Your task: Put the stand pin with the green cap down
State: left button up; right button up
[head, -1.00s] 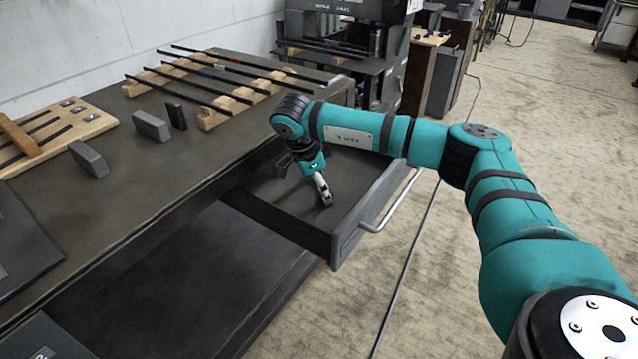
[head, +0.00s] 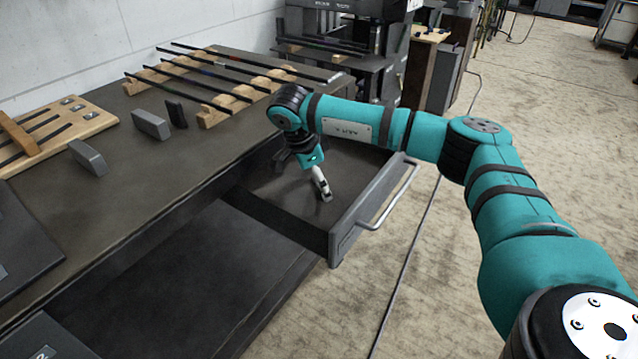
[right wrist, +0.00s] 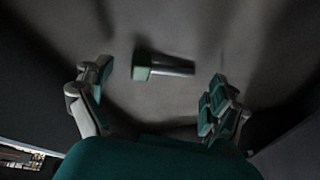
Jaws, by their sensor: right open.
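The stand pin (right wrist: 172,66) is a short metal rod with a green cap (right wrist: 141,72) at its left end in the right wrist view. It lies on its side on the grey floor of the open drawer (head: 370,213). My right gripper (right wrist: 155,103) is open, with one finger on each side of the picture and the pin a little beyond them, apart from both. In the head view my right gripper (head: 324,190) points down inside the drawer, and I cannot make out the pin there. My left gripper is not in view.
The drawer front with its bar handle (head: 390,198) stands close to my right gripper. On the bench (head: 130,215) are wooden racks (head: 233,104) holding dark rods, a wooden board (head: 75,118), and several small grey and black blocks (head: 150,124).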

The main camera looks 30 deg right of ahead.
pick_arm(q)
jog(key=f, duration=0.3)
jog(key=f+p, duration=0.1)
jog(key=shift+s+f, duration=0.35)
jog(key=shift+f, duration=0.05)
pick_arm(e)
jog(key=v, duration=1)
jog(key=shift+r, duration=0.3)
jog(key=shift+a, duration=0.1)
